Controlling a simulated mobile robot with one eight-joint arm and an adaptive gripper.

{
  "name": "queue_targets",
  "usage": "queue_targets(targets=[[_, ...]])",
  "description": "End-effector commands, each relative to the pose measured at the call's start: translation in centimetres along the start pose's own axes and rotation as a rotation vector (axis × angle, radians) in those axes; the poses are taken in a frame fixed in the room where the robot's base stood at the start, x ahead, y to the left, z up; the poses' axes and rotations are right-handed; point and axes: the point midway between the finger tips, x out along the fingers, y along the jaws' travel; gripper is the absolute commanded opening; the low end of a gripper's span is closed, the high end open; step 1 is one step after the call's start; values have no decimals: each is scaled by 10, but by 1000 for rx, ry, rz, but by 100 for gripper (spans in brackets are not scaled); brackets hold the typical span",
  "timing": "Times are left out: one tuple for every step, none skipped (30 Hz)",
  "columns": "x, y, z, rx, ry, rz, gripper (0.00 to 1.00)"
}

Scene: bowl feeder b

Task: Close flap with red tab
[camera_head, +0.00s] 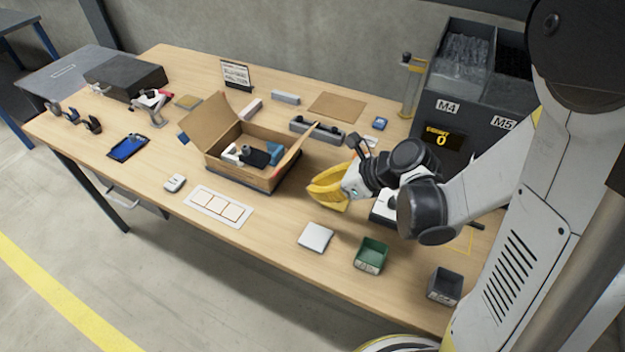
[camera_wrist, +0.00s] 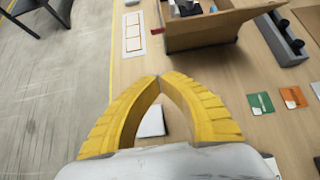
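An open cardboard box (camera_head: 226,172) stands mid-table, with dark and blue items inside. Its left flap (camera_head: 209,121) stands up and leans outward. Its right flap (camera_head: 297,153) is also raised, on the side toward my gripper. A small reddish spot shows low by the right flap; I cannot tell for sure that it is the tab. My gripper (camera_head: 322,188) has yellow fingers and is just right of the box, apart from it. In the wrist view its fingertips (camera_wrist: 160,76) meet with nothing between them, and the box with its raised flap (camera_wrist: 222,27) is ahead.
A grey block with black knobs (camera_head: 318,132) lies behind the box. A white tray with square cards (camera_head: 219,207) is in front of it. A white square (camera_head: 315,237), a green bin (camera_head: 371,255) and a dark bin (camera_head: 444,287) stand near the front edge. Large bins (camera_head: 447,107) stand at right.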

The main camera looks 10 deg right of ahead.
Motion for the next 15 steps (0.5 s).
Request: queue_targets(targets=[[14, 0, -3, -3, 0, 3, 0], [21, 0, -3, -4, 0, 3, 0], [30, 1, -3, -5, 1, 4, 0], [37, 0, -3, -4, 1, 3, 0], [43, 0, -3, -5, 1, 2, 0], [52, 0, -3, -5, 1, 2, 0], [59, 1, -3, -5, 1, 3, 0], [65, 0, -3, -4, 1, 2, 0], [72, 0, -3, -5, 1, 2, 0], [78, 1, -3, -5, 1, 3, 0], [78, 1, 3, -4, 1, 2, 0], [78, 1, 12, -5, 1, 1, 0], [79, 1, 16, -6, 1, 1, 0], [79, 1, 20, -5, 1, 1, 0], [80, 0, 25, -4, 1, 1, 0]])
